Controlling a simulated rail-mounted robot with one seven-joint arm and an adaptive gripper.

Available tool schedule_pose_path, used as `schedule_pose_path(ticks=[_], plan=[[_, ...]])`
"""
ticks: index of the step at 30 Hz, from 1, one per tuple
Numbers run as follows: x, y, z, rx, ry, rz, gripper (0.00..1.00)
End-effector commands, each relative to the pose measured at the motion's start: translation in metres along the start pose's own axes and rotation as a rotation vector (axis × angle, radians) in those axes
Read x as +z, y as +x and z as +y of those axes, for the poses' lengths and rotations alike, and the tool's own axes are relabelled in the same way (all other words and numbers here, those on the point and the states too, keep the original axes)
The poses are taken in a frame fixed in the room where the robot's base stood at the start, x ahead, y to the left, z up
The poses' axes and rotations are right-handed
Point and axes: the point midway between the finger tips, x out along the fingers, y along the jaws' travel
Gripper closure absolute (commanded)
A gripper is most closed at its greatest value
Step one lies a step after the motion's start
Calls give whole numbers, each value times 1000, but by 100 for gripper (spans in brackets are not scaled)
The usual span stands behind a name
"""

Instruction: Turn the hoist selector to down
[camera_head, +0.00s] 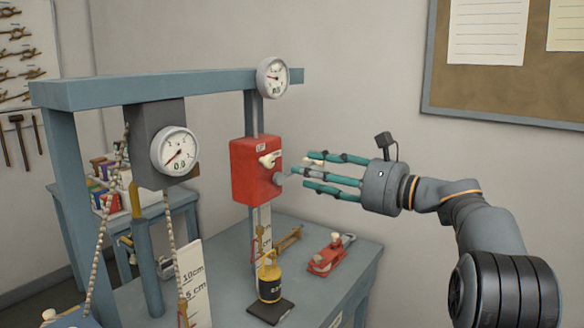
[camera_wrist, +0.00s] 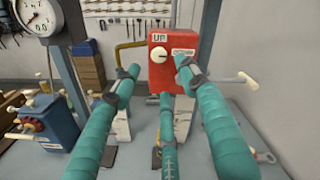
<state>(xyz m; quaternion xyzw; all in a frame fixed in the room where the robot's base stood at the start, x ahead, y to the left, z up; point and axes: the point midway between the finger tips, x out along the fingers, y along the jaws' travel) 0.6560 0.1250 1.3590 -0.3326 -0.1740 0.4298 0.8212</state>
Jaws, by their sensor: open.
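The red hoist box (camera_head: 255,172) hangs on a post under the blue-grey beam. Its cream selector knob (camera_head: 268,160) is on the front face, near a label reading UP. The wrist view shows the red box (camera_wrist: 172,70), the round selector knob (camera_wrist: 155,57) below UP, and a second label (camera_wrist: 183,51) to its right, partly covered by a finger. I cannot tell exactly where the knob points. My gripper (camera_head: 306,171) is open and empty, its teal fingers spread and aimed at the box from the right. The fingertips appear apart from the knob.
A crank with a pale handle (camera_wrist: 245,79) sticks out right of the box. A black-and-yellow weight (camera_head: 269,278) stands below on a dark plate. A red clamp-like device (camera_head: 327,257) lies on the table. Dial gauges (camera_head: 175,151) and a bead chain are at left.

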Motion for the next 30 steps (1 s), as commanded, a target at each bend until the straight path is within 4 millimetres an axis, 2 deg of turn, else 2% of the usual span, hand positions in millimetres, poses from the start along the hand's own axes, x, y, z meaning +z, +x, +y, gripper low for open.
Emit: schedule_pose_path(ticks=[3, 7, 19, 23, 30], plan=[[0, -17, 0, -1, 0, 2, 57], [0, -27, 0, -1, -1, 0, 57], [0, -28, 0, 0, -1, -1, 57], [1, -19, 1, 3, 0, -3, 57], [2, 23, 1, 4, -1, -5, 57]])
